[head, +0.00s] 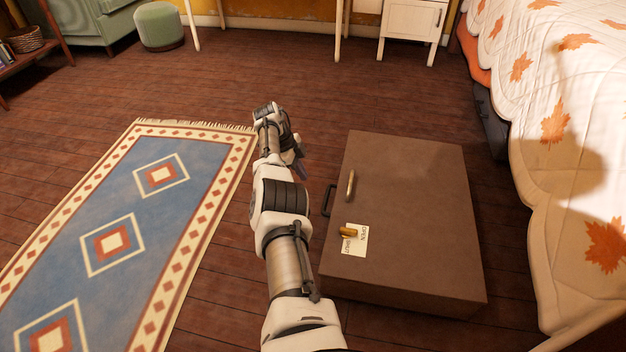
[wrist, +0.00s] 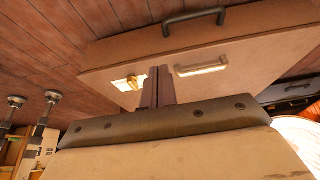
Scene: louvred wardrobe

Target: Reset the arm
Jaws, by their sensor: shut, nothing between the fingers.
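My arm reaches forward over the wooden floor in the head view, between the rug and a brown box. My gripper (head: 300,168) is at the far end of the arm, to the left of the box, and looks small and partly hidden there. In the wrist view its two fingers (wrist: 158,86) are pressed together with nothing between them. The brown box (head: 415,190) also fills the upper part of the wrist view (wrist: 240,45), beyond the fingertips. I cannot tell the exact gap between fingers and box.
The box has a brass handle (head: 350,185), a knob (head: 348,231), a paper label (head: 357,244) and a dark side handle (head: 328,200). A patterned rug (head: 175,210) lies left; a bed (head: 560,110) stands right. A green stool (head: 160,27) is at the back. Floor beyond my gripper is clear.

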